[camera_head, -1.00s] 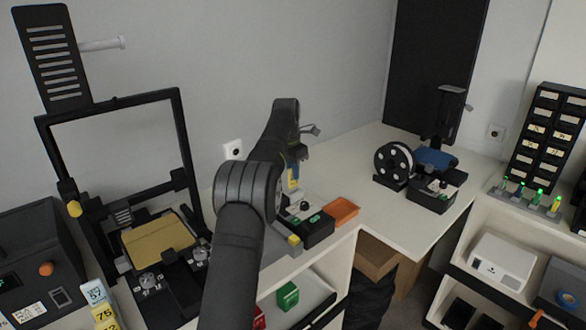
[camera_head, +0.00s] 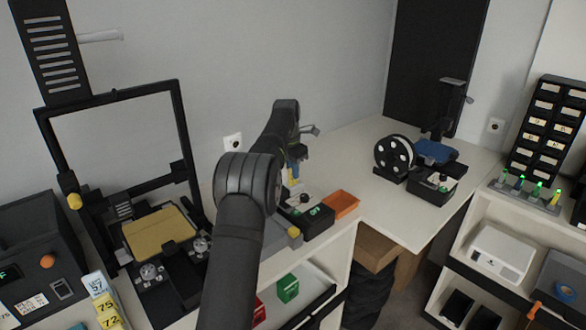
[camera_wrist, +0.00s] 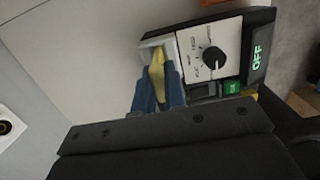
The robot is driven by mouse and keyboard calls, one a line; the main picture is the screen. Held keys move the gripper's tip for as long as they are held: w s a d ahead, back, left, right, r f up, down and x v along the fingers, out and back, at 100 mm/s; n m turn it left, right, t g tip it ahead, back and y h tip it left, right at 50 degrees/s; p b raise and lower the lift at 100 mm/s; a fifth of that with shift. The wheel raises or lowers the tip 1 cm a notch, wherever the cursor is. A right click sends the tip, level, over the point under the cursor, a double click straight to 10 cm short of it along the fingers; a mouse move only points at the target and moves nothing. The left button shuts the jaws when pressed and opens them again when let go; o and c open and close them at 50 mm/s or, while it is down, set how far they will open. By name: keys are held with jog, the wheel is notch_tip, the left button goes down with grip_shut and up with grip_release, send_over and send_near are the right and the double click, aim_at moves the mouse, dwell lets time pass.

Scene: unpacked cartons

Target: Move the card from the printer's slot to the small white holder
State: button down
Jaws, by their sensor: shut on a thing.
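In the wrist view, my gripper (camera_wrist: 158,82) has blue fingers shut on a narrow yellow piece, which I take to be the card (camera_wrist: 158,73). The card is at the pale grey end of a small black machine (camera_wrist: 262,38) with a white panel, a black knob and a green "OFF" display. I cannot tell whether the card is still in a slot there. In the head view, the machine (camera_head: 318,224) stands on the bench corner and my gripper (camera_head: 293,168) is above its back, partly hidden by my arm. I cannot pick out the small white holder for certain.
An orange tray (camera_head: 342,204) is beside the machine. A large black frame with a yellow plate (camera_head: 158,234) stands at left, near numbered tags (camera_head: 104,302). A second black machine with a spool (camera_head: 393,158) is farther back. The white bench between is clear.

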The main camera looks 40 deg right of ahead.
jog(key=shift+f, duration=0.45)
jog(key=c, duration=1.4)
grip_release()
jog(key=shift+r, duration=0.1)
notch_tip(320, 180, up, 12)
jog(key=a, duration=0.1)
jog(key=shift+a, duration=0.25)
jog(key=shift+f, duration=0.2)
jog(key=f, duration=0.4)
jog(key=d+f, duration=0.1)
jog(key=f, duration=0.6)
jog(key=shift+d+f, duration=0.2)
jog(key=shift+f, duration=0.2)
jog(key=shift+r, duration=0.45)
